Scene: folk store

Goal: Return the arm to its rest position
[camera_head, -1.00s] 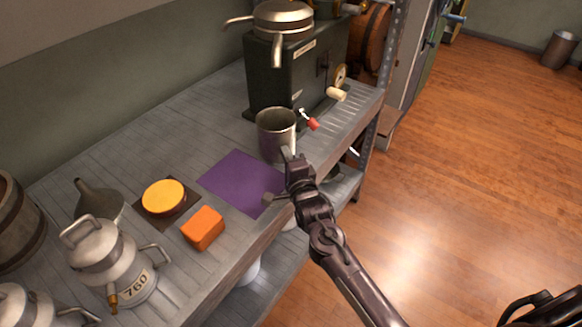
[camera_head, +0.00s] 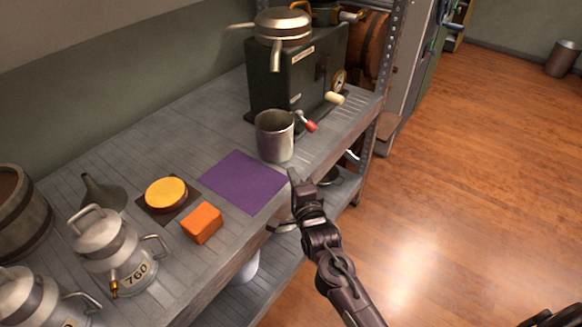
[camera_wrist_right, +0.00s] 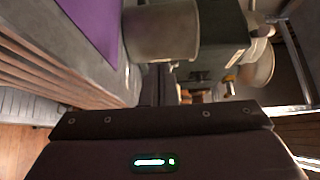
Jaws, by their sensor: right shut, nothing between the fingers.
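My right gripper (camera_head: 293,178) is at the front edge of the grey shelf top, shut and empty, just in front of a metal cup. The metal cup (camera_head: 275,137) stands upright on the shelf beside the far corner of a purple mat, apart from my gripper in the head view. In the right wrist view the cup (camera_wrist_right: 161,32) shows ahead of the gripper, with the purple mat (camera_wrist_right: 92,22) to its left. My left gripper is not in view; a dark piece at the bottom right corner of the head view is unclear.
The purple mat (camera_head: 243,182) lies bare. An orange block (camera_head: 202,222), a yellow round (camera_head: 166,192), a funnel (camera_head: 104,194) and metal cans (camera_head: 104,240) stand to the left. A dark green machine (camera_head: 290,85) with a crank stands behind the cup. The wooden floor (camera_head: 470,190) at right is clear.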

